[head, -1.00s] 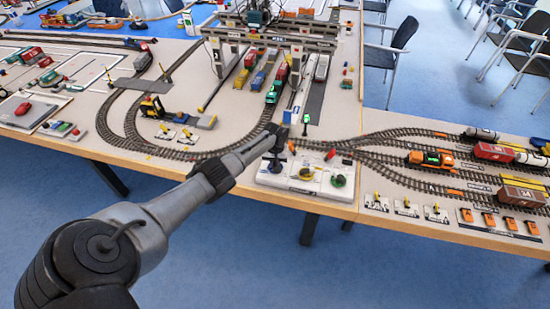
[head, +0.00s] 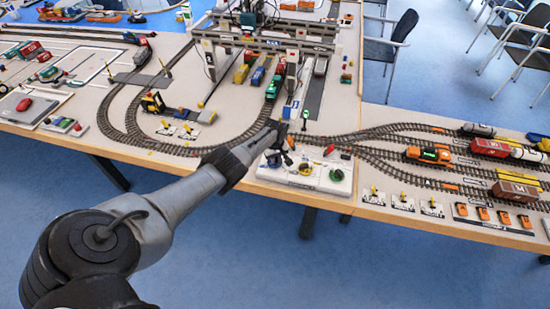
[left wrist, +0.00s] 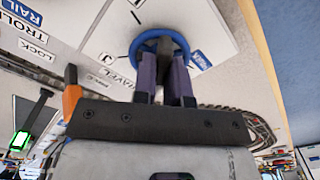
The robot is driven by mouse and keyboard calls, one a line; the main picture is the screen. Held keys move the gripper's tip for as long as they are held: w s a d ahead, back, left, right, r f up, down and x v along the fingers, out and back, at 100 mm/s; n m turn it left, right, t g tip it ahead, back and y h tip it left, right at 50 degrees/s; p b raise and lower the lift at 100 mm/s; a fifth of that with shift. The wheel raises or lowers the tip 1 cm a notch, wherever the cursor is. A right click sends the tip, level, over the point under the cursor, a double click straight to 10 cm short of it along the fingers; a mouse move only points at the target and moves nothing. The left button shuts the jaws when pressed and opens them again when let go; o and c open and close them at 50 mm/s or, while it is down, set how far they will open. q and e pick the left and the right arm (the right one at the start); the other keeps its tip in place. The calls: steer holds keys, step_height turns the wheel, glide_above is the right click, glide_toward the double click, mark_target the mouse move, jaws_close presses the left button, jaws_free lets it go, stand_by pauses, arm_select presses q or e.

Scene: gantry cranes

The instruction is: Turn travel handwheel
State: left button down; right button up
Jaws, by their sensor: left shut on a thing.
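The travel handwheel is a blue ring (left wrist: 158,36) on a white control panel (left wrist: 95,38), seen close up in the left wrist view beside a partly readable "TRAVEL" label. My left gripper (left wrist: 165,66) is shut on it, its two fingers reaching inside the rim around the dark middle. In the head view my left gripper (head: 281,152) is over the left part of the control panel (head: 312,184) and hides most of the handwheel. A yellow wheel (head: 305,169) and a green wheel (head: 337,175) are to its right. My right gripper is not in view.
The panel sits at the table's front edge (head: 270,189). The gantry crane (head: 262,42) stands farther back. An orange part (left wrist: 72,95) shows beside the gripper in the wrist view.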

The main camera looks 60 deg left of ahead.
arm_select(q)
steer(key=c, duration=1.2)
jaws_free()
steer(key=shift+o, duration=0.2)
step_height(320, 180, up, 6)
steer(key=p, duration=0.4)
steer(key=shift+r, duration=0.2)
step_height(320, 180, up, 7)
steer(key=p, duration=0.2)
steer(key=shift+r+p, duration=0.2)
steer(key=shift+p, duration=0.1)
